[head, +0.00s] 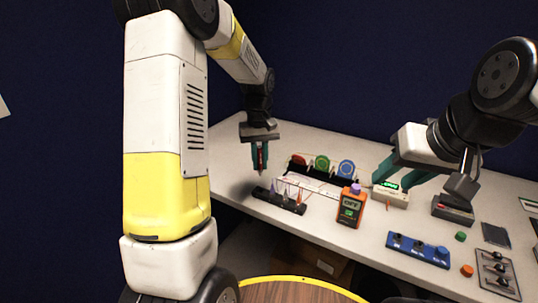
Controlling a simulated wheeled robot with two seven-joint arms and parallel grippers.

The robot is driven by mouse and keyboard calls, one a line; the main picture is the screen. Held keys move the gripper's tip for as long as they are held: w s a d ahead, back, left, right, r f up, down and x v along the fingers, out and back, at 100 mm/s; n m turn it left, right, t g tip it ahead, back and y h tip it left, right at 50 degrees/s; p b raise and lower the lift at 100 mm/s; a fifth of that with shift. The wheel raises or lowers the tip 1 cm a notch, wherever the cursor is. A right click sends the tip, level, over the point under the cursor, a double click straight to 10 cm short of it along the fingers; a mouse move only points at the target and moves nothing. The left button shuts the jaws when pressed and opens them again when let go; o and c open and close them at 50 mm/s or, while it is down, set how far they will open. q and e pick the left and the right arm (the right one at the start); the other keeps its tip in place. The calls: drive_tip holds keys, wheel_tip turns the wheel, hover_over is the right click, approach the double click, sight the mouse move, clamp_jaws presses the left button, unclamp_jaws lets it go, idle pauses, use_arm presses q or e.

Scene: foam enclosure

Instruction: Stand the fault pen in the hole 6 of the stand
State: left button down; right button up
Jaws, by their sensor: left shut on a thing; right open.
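My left gripper (260,160) is shut on a slim dark red pen (261,158), held roughly upright above the table. Most of the pen is hidden between the teal fingers, and any label is too small to read. The black stand (263,194) lies below it and slightly to the right, with a gap between. Several pens with purple, white and orange parts stand in it; the hole numbers cannot be read. My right gripper (393,183) is open at the right, over or in front of a pale device with a green display.
An orange meter (351,206) stands right of the stand. A white board (308,187) and red, green and blue spools (322,164) are behind it. A blue block with knobs (418,250) and a switch panel (497,270) lie at the front right. The table's left part is clear.

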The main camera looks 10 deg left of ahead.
sight(260, 169)
use_arm(q)
drive_tip(key=shift+f, duration=2.5)
drive_tip(key=shift+f, duration=1.2)
drive_tip(key=c, duration=1.3)
unclamp_jaws()
wheel_tip(260, 169, up, 7)
drive_tip(key=shift+f, duration=0.2)
drive_tip(key=shift+r, duration=0.6)
